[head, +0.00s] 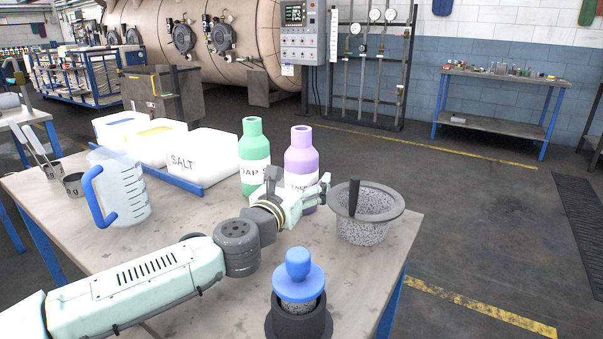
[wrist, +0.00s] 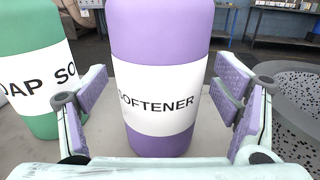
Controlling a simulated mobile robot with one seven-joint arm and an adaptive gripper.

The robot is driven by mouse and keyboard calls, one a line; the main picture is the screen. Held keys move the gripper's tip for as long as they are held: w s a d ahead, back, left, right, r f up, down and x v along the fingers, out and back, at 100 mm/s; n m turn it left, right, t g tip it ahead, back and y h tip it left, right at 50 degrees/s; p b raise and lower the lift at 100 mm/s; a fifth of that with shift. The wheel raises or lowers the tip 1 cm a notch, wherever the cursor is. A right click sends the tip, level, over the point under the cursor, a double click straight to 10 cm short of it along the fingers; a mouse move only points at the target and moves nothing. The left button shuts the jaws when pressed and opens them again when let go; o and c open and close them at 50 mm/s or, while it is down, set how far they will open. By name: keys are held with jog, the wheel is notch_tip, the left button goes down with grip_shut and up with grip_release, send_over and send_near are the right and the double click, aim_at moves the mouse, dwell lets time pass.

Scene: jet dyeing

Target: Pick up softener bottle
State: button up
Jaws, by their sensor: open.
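The softener bottle (head: 300,153) is purple with a white label and stands upright on the table, partly hidden behind my gripper in the head view. In the wrist view the softener bottle (wrist: 160,50) fills the middle, and its label reads "SOFTENER". My gripper (head: 300,192) is open in front of it. In the wrist view the fingers of my gripper (wrist: 160,112) stand apart on the left and right of the bottle, with visible gaps at both sides. The bottle's top is cut off in the wrist view.
A green soap bottle (head: 254,150) stands close on the left. A speckled grey bowl (head: 365,228) with a dark handle is on the right. A blue-topped black holder (head: 298,280) is nearer. A salt tub (head: 205,158) and a measuring jug (head: 125,190) stand further left on the table (head: 190,220).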

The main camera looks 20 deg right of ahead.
jog(key=shift+w+d, duration=0.25)
jog(key=shift+d, duration=0.05)
jog(key=c, duration=1.5)
